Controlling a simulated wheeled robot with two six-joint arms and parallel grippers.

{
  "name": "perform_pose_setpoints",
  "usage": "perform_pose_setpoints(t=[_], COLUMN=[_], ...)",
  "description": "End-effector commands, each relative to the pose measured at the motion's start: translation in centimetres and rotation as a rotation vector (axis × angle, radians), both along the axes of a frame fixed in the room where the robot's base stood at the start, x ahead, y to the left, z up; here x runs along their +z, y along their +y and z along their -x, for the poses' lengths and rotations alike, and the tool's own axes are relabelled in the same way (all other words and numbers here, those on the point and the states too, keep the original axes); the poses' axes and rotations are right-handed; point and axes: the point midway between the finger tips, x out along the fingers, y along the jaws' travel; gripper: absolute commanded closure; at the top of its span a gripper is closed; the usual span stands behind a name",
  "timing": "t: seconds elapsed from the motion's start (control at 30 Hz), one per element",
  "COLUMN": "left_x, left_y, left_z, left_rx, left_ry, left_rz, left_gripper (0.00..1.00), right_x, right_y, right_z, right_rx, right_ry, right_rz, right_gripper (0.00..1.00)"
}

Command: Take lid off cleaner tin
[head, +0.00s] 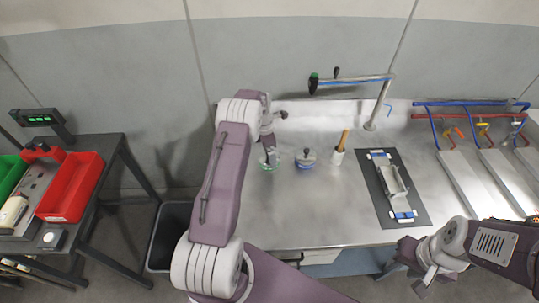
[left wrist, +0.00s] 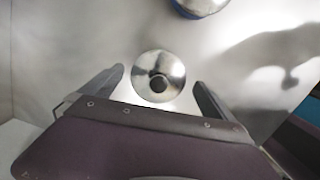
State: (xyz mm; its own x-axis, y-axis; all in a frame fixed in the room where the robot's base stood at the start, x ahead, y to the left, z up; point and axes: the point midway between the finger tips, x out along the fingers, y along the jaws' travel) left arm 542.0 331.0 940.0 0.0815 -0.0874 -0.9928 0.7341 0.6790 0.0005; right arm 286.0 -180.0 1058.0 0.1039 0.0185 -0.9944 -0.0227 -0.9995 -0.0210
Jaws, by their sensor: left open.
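A small round tin with a green band (head: 268,161) stands on the steel worktop, partly hidden by my left gripper (head: 268,142). In the left wrist view, a shiny round lid with a dark knob (left wrist: 158,68) lies between the two fingers of my left gripper (left wrist: 160,85). The fingers are open, with a gap on each side of the lid. A second tin, with a blue band and a dark-knobbed lid (head: 305,158), stands just to the right, and its edge shows in the left wrist view (left wrist: 200,6). My right gripper (head: 420,268) is at the front right, away from the tins; its jaw opening is unclear.
A white cup with a wooden-handled tool (head: 338,156) stands right of the blue-banded tin. A dark mat with a metal bracket (head: 405,205), a tap (head: 372,122) and coloured rails (head: 470,104) lie further right. A red bin (head: 72,188) sits on the left table. The front worktop is clear.

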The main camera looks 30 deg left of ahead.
Motion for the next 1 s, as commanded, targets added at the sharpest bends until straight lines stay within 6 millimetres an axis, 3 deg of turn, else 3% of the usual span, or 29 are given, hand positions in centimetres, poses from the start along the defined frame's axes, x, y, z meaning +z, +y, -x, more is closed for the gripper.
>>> perform_pose_setpoints(t=[0.23, 0.4, 0.47, 0.77, 1.0], left_x=[-0.4, -0.4, -0.3, 0.0, 3.5], left_y=[0.0, 0.0, 0.0, 0.0, 0.0], left_z=[-0.1, -0.1, -0.1, -0.1, -0.2], left_rx=[0.0, 0.0, 0.0, 0.0, 0.0], left_ry=[-0.001, -0.001, -0.001, -0.003, -0.006], left_rz=[-0.001, -0.001, -0.001, -0.001, -0.003], left_gripper=[0.0, 0.47, 0.59, 0.59, 0.59], right_x=[0.0, 0.0, 0.0, -0.2, -1.3], right_y=[0.0, 0.0, 0.0, 0.0, 0.0], right_z=[0.0, 0.0, 0.0, 0.0, 0.0], right_rx=[0.0, 0.0, 0.0, 0.0, 0.0], right_ry=[0.0, 0.0, 0.0, 0.0, 0.0], right_rz=[0.0, 0.0, 0.0, 0.0, 0.0], right_gripper=[0.64, 0.64, 0.64, 0.64, 0.64])
